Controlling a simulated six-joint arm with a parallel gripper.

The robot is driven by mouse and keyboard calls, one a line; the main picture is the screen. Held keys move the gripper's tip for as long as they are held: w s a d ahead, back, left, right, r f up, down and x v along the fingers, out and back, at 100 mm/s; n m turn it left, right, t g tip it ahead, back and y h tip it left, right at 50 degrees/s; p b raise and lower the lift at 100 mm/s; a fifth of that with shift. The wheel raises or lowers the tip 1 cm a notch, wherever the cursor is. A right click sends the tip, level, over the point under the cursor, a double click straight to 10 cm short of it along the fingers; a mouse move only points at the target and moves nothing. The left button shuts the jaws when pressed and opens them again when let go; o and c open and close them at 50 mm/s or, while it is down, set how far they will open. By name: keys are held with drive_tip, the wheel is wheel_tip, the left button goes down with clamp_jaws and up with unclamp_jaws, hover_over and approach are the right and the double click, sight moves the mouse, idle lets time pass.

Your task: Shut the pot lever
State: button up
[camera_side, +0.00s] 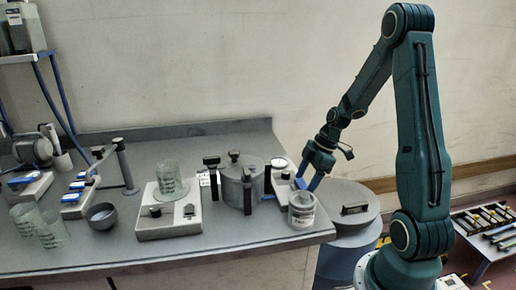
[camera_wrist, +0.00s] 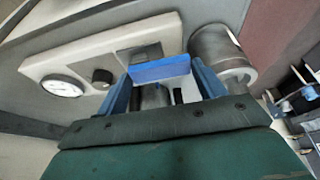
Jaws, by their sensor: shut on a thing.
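The grey pot (camera_side: 231,192) stands on the bench with its lid on and black clamps around its side. Right beside it is a white panel (camera_side: 281,187) with a round gauge and a black knob. In the wrist view the panel (camera_wrist: 113,60) carries a blue lever (camera_wrist: 160,70) at a grey plate. My gripper (camera_wrist: 163,92) is shut on this lever, its blue fingers at either end of the bar. In the side view my gripper (camera_side: 308,184) is low over the panel, and it hides the lever there.
A labelled metal can (camera_side: 302,211) stands close beside my gripper at the bench's right corner. Left of the pot are a white scale (camera_side: 168,222) with a glass beaker, a dark bowl (camera_side: 102,216) and two more beakers. A grey drum (camera_side: 351,205) stands beyond the bench edge.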

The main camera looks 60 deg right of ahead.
drive_tip(key=shift+a+m, duration=0.1)
drive_tip(key=shift+m, duration=0.3)
drive_tip(key=m, duration=0.1)
drive_tip(key=m+h, duration=0.1)
drive_tip(key=a+m+t, duration=0.1)
drive_tip(key=m, duration=0.1)
drive_tip(key=shift+w+h, duration=0.3)
drive_tip(key=shift+w, duration=0.05)
drive_tip(key=m, duration=0.2)
drive_tip(key=m+h, duration=0.1)
drive_tip(key=m, duration=0.1)
drive_tip(key=w+m+h, duration=0.1)
drive_tip(key=m, duration=0.1)
drive_tip(key=shift+w+a, duration=0.1)
drive_tip(key=shift+a, duration=0.2)
drive_tip(key=m+h, duration=0.1)
drive_tip(key=m, duration=0.1)
drive_tip(key=w+m, duration=0.1)
drive_tip(key=m, duration=0.1)
drive_tip(key=shift+h, duration=0.4)
drive_tip(key=shift+w+d+m+g+h, duration=0.15)
drive_tip(key=shift+m+g+h, duration=0.1)
drive_tip(key=shift+m, duration=0.55)
drive_tip(key=shift+w+a+m+g+h, duration=0.1)
drive_tip(key=shift+m+g+h, duration=0.15)
drive_tip(key=shift+m, duration=0.55)
drive_tip(key=shift+d, duration=0.1)
drive_tip(key=o, duration=0.7)
